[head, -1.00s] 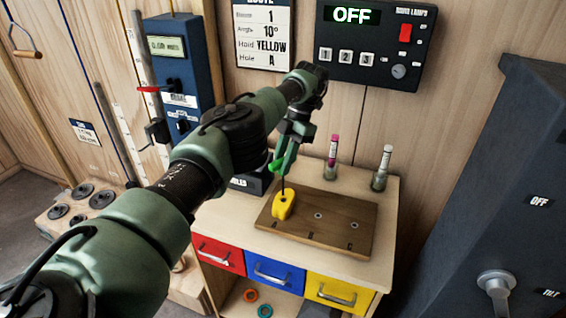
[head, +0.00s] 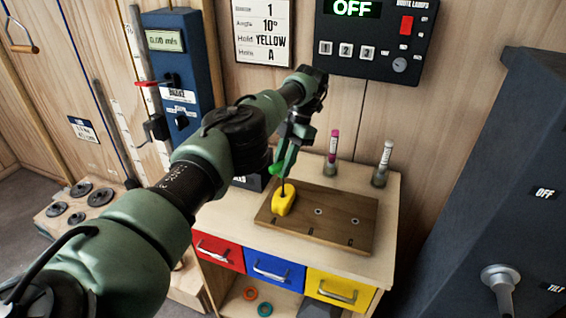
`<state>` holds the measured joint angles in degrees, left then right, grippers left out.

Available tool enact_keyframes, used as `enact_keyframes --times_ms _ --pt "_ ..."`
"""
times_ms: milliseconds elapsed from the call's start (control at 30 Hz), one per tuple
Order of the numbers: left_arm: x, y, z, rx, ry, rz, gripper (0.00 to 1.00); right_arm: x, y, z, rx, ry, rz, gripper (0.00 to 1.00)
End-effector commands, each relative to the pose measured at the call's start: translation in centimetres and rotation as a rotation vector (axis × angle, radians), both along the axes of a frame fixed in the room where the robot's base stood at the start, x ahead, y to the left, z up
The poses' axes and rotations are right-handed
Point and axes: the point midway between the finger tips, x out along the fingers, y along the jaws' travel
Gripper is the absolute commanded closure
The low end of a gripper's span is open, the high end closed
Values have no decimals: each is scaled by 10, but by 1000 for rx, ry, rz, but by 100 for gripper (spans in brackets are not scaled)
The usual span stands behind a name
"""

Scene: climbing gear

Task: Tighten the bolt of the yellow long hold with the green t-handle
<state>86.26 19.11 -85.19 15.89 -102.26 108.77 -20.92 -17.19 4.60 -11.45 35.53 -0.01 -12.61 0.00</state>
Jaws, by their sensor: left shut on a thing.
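The yellow long hold (head: 284,204) sits at the left end of a brown wooden board (head: 335,240) on the cabinet top. My left gripper (head: 281,165) is shut on the green t-handle (head: 275,170) above the hold. The t-handle's dark shaft runs down to the top of the hold. The bolt itself is too small to make out. My left gripper partly hides the handle. My right gripper is not in view.
Two small holders with a pink-capped tube (head: 333,145) and a white-capped tube (head: 384,160) stand behind the board. The cabinet has red, blue and yellow drawers (head: 338,290). A dark machine (head: 490,200) stands at the right. A lamp panel (head: 370,40) reads OFF.

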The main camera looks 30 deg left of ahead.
Motion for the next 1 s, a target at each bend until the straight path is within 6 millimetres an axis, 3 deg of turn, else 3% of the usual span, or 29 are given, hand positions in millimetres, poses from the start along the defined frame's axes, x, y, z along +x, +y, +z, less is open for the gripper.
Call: enact_keyframes --times_ms 600,767,1000 --pt "1 0 -4 0 -1 -2 100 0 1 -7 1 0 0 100" --pt "0 1 2 0 1 -84 100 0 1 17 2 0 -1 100" --pt "-1 0 2 -2 2 -385 100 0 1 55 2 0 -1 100"
